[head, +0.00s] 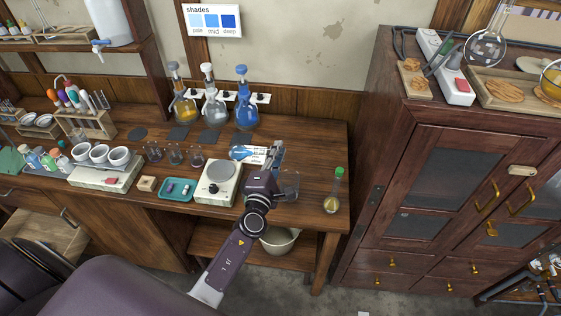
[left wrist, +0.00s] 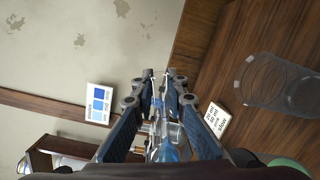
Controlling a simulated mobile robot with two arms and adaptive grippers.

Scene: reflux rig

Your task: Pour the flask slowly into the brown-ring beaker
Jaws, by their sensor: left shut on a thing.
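My left gripper (head: 278,153) is shut on a glass flask with blue liquid (head: 238,152), above the right part of the bench. The flask looks tilted on its side, its blue end to the left of the gripper. In the left wrist view the gripper (left wrist: 160,82) has the flask (left wrist: 170,150) between its fingers. A clear glass beaker (head: 291,183) stands just right of the gripper, partly hidden by the arm. It also shows in the left wrist view (left wrist: 278,82). I cannot make out a brown ring on it. My right gripper is not in view.
A printed card (head: 258,156) stands behind the flask. A scale (head: 217,183), a teal tray (head: 177,189) and small beakers (head: 175,154) are to the left. Three stoppered flasks (head: 214,105) stand behind. A green-capped flask (head: 332,195) stands near the right edge.

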